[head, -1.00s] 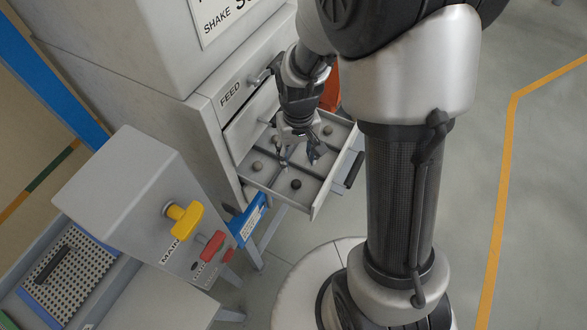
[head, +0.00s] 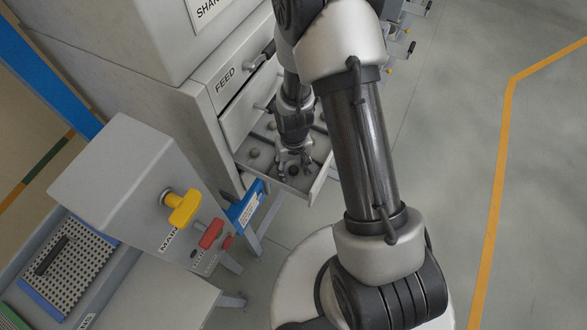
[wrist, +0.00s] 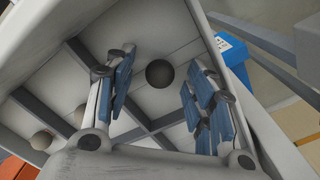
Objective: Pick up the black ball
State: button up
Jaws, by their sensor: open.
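The black ball (wrist: 159,73) lies in a compartment of the open drawer (wrist: 250,110). In the wrist view it sits between the two fingers of my gripper (wrist: 157,95), beyond the fingertips or level with them; I cannot tell which. Neither finger visibly touches it. In the head view the black ball (head: 293,171) shows between the fingers of my gripper (head: 294,172), which points down into the drawer's front compartment. The gripper is open and empty.
A control box (head: 125,190) with a yellow knob (head: 183,207) and red knob (head: 211,233) stands left. A blue part (head: 246,205) is close below the drawer.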

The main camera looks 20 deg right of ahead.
jog(key=shift+s, duration=0.1)
jog(key=shift+c, duration=0.4)
jog(key=c, duration=0.9)
jog(key=shift+o, duration=0.2)
jog(key=shift+r, duration=0.1)
